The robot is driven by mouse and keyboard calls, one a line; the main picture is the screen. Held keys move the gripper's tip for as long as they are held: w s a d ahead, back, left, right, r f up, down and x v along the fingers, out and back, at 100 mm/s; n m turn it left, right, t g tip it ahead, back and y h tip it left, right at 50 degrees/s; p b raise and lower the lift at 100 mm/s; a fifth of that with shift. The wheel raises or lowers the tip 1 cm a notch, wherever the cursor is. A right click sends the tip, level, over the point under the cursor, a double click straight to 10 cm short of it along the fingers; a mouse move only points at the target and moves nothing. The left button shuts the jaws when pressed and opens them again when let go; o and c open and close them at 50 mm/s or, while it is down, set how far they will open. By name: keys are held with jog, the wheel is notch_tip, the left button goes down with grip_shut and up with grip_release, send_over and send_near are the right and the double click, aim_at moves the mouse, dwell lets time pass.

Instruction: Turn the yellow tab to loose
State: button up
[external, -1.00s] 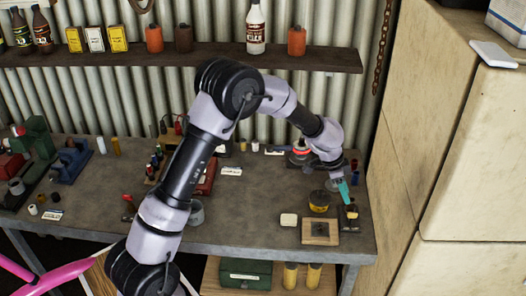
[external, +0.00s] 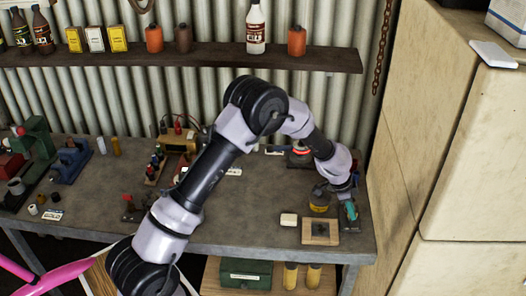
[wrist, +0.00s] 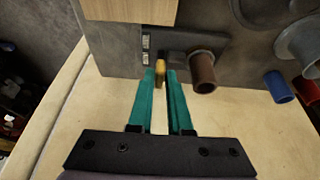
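The yellow tab (wrist: 160,70) is a small upright piece on a dark block (wrist: 185,43) at the bench's right end. In the wrist view, the two teal fingertips of my gripper (wrist: 162,76) stand on either side of the tab. The fingers are parted by a narrow gap that the tab nearly fills. I cannot tell whether both fingers touch it. In the external view, my gripper (external: 350,212) is low over the bench's right edge and hides most of the block and the tab.
A brown cylinder (wrist: 203,72) stands just right of the fingers, with a blue one (wrist: 278,86) farther right. A wooden board (external: 307,239) with a dark square and a yellow-dark round can (external: 320,199) are close by. A pale cabinet (external: 430,190) stands to the right.

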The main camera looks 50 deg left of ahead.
grip_shut()
jog(key=shift+n, duration=0.4)
jog(key=n, duration=0.1)
jog(key=n+t+y, duration=0.1)
jog(key=n, duration=0.1)
jog(key=shift+d+n, duration=0.2)
jog(key=shift+n, duration=0.1)
jog(key=n+y, duration=0.1)
jog(key=n, duration=0.1)
jog(key=n+y, duration=0.1)
jog(key=n, duration=0.2)
jog(key=shift+d+y, duration=0.2)
jog(key=shift+y, duration=0.1)
jog(key=n, duration=0.2)
jog(key=n+y, duration=0.1)
jog(key=n, duration=0.1)
jog(key=shift+n+y, duration=0.3)
jog(key=shift+n, duration=0.1)
jog(key=shift+n+g+y, duration=0.5)
jog(key=shift+n+y, duration=0.1)
jog(key=shift+n, duration=1.3)
jog(key=o, duration=0.6)
grip_release()
